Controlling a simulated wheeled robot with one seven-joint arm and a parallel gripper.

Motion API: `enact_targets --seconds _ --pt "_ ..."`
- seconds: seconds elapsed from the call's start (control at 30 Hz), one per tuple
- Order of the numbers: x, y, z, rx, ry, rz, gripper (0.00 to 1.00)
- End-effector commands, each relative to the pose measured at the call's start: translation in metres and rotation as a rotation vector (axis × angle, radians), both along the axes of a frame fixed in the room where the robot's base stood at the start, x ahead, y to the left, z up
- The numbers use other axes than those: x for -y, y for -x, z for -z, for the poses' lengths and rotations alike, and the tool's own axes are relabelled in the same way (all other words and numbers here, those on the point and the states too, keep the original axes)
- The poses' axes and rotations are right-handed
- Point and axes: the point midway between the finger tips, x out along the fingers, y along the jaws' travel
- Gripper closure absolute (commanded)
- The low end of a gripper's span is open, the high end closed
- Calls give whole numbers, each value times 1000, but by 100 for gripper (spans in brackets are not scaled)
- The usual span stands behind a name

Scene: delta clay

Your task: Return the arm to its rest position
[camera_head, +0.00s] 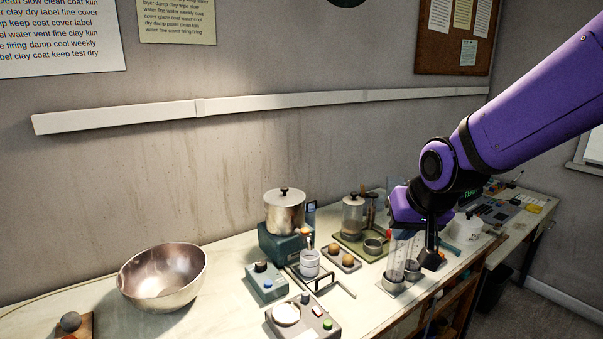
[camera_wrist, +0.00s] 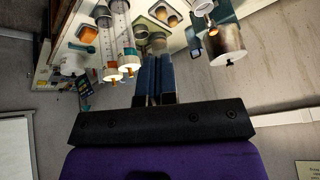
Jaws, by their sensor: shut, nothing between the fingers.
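My purple arm (camera_head: 545,100) reaches in from the upper right of the head view. My gripper (camera_head: 432,258) points down over the right part of the bench, close by a stand with clear upright tubes (camera_head: 399,262). In the wrist view my gripper (camera_wrist: 155,62) shows two dark blue fingers side by side, shut with nothing between them. The syringe-like tubes (camera_wrist: 119,35) also show just left of the fingers there. Whether the fingertips touch anything is not clear.
A metal bowl (camera_head: 163,278) stands at the bench's left. A lidded pot (camera_head: 285,211), a small blue box (camera_head: 266,282), a grey device (camera_head: 303,318) and a tray with two round lumps (camera_head: 341,258) fill the middle. A wall rail (camera_head: 280,102) runs behind.

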Motion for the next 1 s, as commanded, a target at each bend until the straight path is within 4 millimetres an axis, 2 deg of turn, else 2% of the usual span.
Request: enact_targets --seconds 0.03,0.2,0.5,0.7,0.8,1.0 --pt "10 10 -13 8 13 5 100" --pt "40 47 -44 4 58 19 100" --pt "86 125 -84 -12 108 42 100" --pt "107 172 -96 -25 119 51 100" --pt "113 187 -98 -31 121 52 100" --pt "116 198 -99 -38 122 51 100"
